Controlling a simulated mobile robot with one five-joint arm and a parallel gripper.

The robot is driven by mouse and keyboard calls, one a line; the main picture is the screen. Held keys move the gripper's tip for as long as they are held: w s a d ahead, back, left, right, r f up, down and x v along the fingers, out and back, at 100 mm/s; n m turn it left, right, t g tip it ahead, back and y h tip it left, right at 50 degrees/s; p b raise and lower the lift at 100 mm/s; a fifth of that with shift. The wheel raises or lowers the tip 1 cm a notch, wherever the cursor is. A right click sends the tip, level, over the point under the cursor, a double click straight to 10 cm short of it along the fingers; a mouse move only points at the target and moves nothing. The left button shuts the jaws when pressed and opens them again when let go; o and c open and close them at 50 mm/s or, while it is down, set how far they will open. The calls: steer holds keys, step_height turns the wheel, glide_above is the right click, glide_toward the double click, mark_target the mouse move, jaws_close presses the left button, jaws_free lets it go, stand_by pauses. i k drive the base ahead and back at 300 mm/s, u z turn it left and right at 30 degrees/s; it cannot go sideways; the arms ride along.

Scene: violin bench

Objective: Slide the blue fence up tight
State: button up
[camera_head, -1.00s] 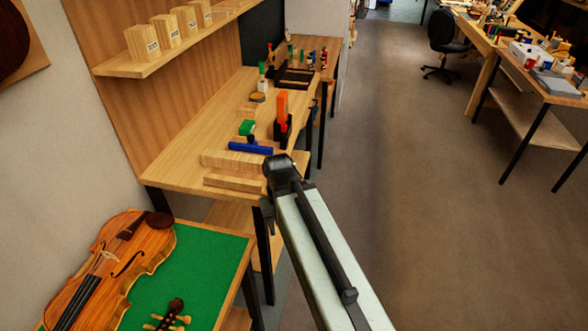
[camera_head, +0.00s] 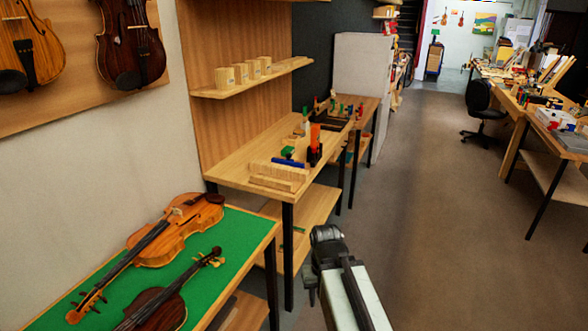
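The blue fence (camera_head: 288,163) is a short blue bar lying on the wooden bench (camera_head: 238,168) near its front end. It lies just behind pale wooden strips (camera_head: 277,175). A green-topped piece (camera_head: 288,152) stands right behind the fence, and an orange upright piece on a dark base (camera_head: 315,140) stands to its right. I cannot tell whether the fence touches the strips. My arm shows at the bottom, its dark end (camera_head: 326,240) low and in front of the bench, well apart from the fence. The gripper's fingers cannot be made out.
A green-topped table (camera_head: 232,240) with two violins (camera_head: 175,230) stands at the lower left. A shelf with several wooden blocks (camera_head: 245,72) hangs above the bench. The floor (camera_head: 430,190) to the right is clear, up to a chair (camera_head: 480,110) and cluttered benches.

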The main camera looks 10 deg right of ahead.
mark_target(289, 162)
steer(key=k, duration=0.3)
steer(key=z, duration=1.8)
steer(key=i, duration=1.9)
steer(key=u, duration=3.75)
steer(key=i, duration=1.1)
